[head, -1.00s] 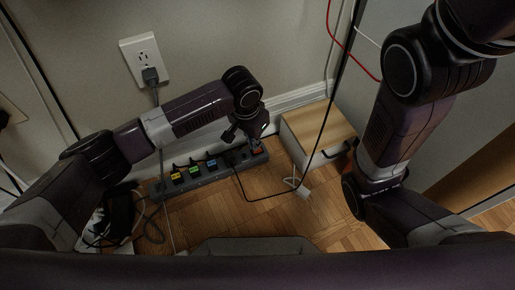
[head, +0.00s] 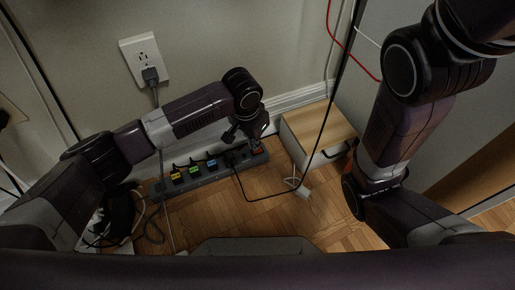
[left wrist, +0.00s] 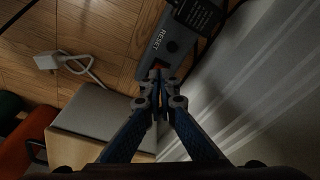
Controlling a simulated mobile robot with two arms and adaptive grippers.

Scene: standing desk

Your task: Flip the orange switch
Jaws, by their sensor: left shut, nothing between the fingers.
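A grey power strip (head: 208,178) lies on the wood floor along the wall in the head view, with yellow, green and blue labelled plugs in it. The orange switch (head: 257,150) is at its right end. My left gripper (head: 251,140) is shut and empty, right at that end. In the left wrist view the closed fingertips (left wrist: 157,78) are over the strip's end, just beside the orange switch (left wrist: 76,66), which is mostly covered. The word RESET shows on the strip next to it. I cannot tell whether the fingers touch the switch. My right gripper is out of view.
A wood-topped white box (head: 318,130) stands right of the strip. A white plug (head: 303,191) with its cable lies on the floor. A wall outlet (head: 144,60) holds a dark plug. A black cable runs past the strip. Floor in front is partly free.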

